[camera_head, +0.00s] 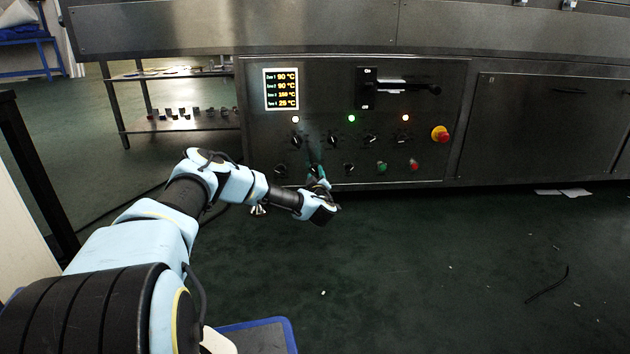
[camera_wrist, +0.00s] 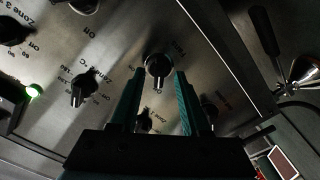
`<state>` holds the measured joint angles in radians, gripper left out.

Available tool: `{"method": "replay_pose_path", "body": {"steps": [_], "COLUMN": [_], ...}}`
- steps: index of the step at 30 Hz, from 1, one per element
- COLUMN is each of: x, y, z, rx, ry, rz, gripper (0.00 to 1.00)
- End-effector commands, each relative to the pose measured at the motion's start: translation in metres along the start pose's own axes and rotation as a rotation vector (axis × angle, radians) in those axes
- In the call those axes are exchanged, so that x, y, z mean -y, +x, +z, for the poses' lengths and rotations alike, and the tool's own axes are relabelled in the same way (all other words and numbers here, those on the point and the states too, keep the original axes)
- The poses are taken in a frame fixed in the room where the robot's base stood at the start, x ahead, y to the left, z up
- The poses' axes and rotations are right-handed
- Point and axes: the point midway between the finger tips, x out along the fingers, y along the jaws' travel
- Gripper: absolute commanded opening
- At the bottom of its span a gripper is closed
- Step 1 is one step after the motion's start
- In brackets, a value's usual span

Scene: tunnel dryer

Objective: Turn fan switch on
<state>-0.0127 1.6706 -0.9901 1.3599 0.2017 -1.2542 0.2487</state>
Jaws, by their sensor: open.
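The fan switch (camera_wrist: 158,66) is a black rotary knob on the steel control panel, with a label beside it that seems to read "Fan". In the wrist view its pointer is directed down the picture, towards my gripper (camera_wrist: 160,78). My two green fingers are open, with their tips on either side of the knob as seen from the wrist. I cannot tell whether they touch it. In the head view my gripper (camera_head: 318,178) is at the lower row of knobs and hides most of the knob there.
Other knobs (camera_wrist: 84,88) sit close by. On the panel are a green button (camera_head: 382,167), a red button (camera_head: 413,165), a red emergency stop (camera_head: 440,134), a black lever handle (camera_head: 420,88) and a temperature display (camera_head: 281,89). The floor in front is mostly clear.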

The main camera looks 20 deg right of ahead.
Motion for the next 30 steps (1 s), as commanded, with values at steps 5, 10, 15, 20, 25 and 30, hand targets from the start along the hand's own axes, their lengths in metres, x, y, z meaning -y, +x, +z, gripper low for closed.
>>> {"method": "replay_pose_path", "body": {"steps": [5,10,15,20,25,30], "x": [0.001,-0.001,-0.001,-0.001,-0.001,-0.001], "y": [0.014,0.016,0.016,0.016,0.016,0.015], "z": [0.001,0.000,0.000,0.000,0.000,0.000], "rx": [0.001,0.001,0.001,0.001,0.001,0.001], "ry": [0.000,0.000,0.000,0.000,0.000,0.000], "rz": [0.000,0.000,0.000,0.000,0.000,0.000], "gripper": [0.46,0.46,0.43,0.25,0.06,0.00]}}
